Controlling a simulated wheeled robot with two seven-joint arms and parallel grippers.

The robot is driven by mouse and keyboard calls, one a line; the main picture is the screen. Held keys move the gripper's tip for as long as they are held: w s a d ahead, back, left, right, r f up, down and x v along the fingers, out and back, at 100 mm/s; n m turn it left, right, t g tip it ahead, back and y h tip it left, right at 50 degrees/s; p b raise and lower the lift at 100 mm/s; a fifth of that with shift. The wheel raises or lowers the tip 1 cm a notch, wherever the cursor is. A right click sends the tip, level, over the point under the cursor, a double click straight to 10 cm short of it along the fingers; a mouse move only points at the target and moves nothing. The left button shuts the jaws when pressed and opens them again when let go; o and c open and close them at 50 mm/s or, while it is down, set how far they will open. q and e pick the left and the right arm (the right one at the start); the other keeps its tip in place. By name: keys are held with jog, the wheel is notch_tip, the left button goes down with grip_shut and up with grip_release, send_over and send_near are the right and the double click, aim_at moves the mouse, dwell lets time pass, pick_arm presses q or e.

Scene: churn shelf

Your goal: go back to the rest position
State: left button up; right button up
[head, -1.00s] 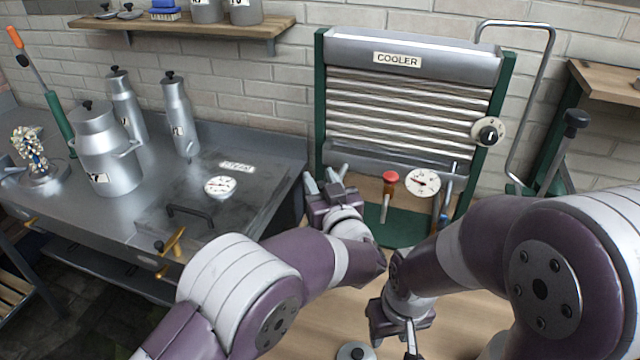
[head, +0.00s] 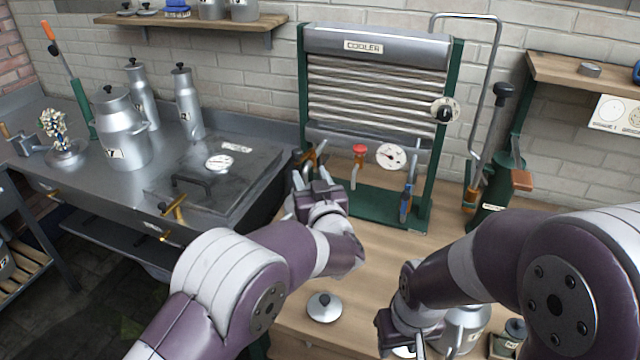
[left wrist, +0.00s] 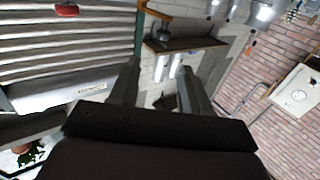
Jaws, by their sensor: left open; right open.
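My left gripper (head: 322,176) is open and empty in the head view, in front of the left foot of the green-framed cooler (head: 376,95). Its two fingers (left wrist: 160,90) stand apart in the left wrist view with nothing between them. My right gripper (head: 415,338) is low in the head view, over the wooden counter. It is open, its fingertips are partly cut off by the bottom edge, and a metal can (head: 462,325) stands just right of it.
A round lid (head: 324,307) lies on the wooden counter (head: 380,262). The cooler has a red-handled tap (head: 359,153) and a dial (head: 391,156). Metal churns (head: 118,128) stand on the steel bench at left. A green pump (head: 497,185) stands right of the cooler.

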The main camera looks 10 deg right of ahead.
pick_arm(q)
jog(key=s+d+f+m+g+h, duration=0.3)
jog(key=s+d+f+g+h, duration=0.15)
jog(key=f, duration=0.45)
jog(key=s+a+f+m+g+h, duration=0.1)
jog(key=s+a+f+g, duration=0.2)
jog(key=s+f+g, duration=0.25)
jog(key=s+a+n+g+y, duration=0.1)
jog(key=s+a+g, duration=0.2)
jog(key=s+a, duration=0.7)
jog(key=s+a+r+n+g+y, duration=0.1)
jog(key=s+a+g+y, duration=0.1)
jog(key=s+a, duration=0.9)
jog(key=a+g, duration=0.1)
jog(key=a, duration=0.4)
jog(key=shift+s+a+r+g, duration=0.2)
jog(key=shift+a+r+g, duration=0.05)
jog(key=shift+a+g, duration=0.05)
pick_arm(e)
jog(key=shift+s+d, duration=0.15)
jog(key=shift+s, duration=0.2)
